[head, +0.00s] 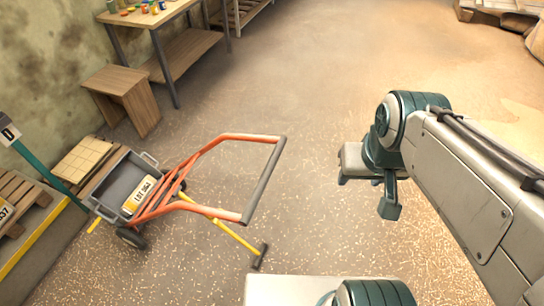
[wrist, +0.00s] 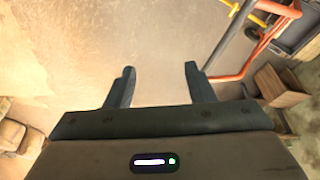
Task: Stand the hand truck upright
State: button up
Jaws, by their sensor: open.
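The hand truck (head: 205,149) has an orange tube frame and a grey handle bar (head: 264,180). It is tilted far back, with its handle end toward the middle of the floor and a yellow leg (head: 235,233) reaching the ground. A grey bin (head: 122,178) with a yellow label sits at its lower end, by a dark wheel (head: 131,237). My gripper (head: 368,193) is open and empty, in the air to the right of the handle and apart from it. In the wrist view, both fingers (wrist: 159,70) are spread, and the orange frame (wrist: 262,45) shows at the upper right.
A wooden stool (head: 120,88) and a workbench (head: 150,17) stand along the left wall. A teal post with a sign (head: 10,133) and a pallet (head: 22,197) are at the far left. The middle floor is clear.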

jog(key=w+a+f+g+y+b, duration=0.1)
jog(key=a+f+g+y+b, duration=0.15)
jog(key=f+b, duration=0.35)
jog(key=w+a+f+g+y+b, duration=0.1)
jog(key=a+f+g+y+b, duration=0.2)
jog(key=f, duration=0.4)
jog(key=w+a+f+g+y+b, duration=0.1)
jog(key=a+f+y+b, duration=0.35)
jog(key=f, duration=0.25)
jog(key=w+d+f+m+t+y+b, duration=0.2)
jog(key=w+f+m+t+y+b, duration=0.2)
jog(key=w+f+t+y+b, duration=0.9)
jog(key=w+a+r+g+h+p, duration=0.1)
jog(key=w+a+g+h, duration=0.1)
jog(key=a, duration=0.4)
jog(key=w+a+r+g+h+p, duration=0.1)
jog(key=w+a+r+g+h, duration=0.1)
jog(key=w+a, duration=0.2)
jog(key=a, duration=0.3)
jog(key=shift+a, duration=0.2)
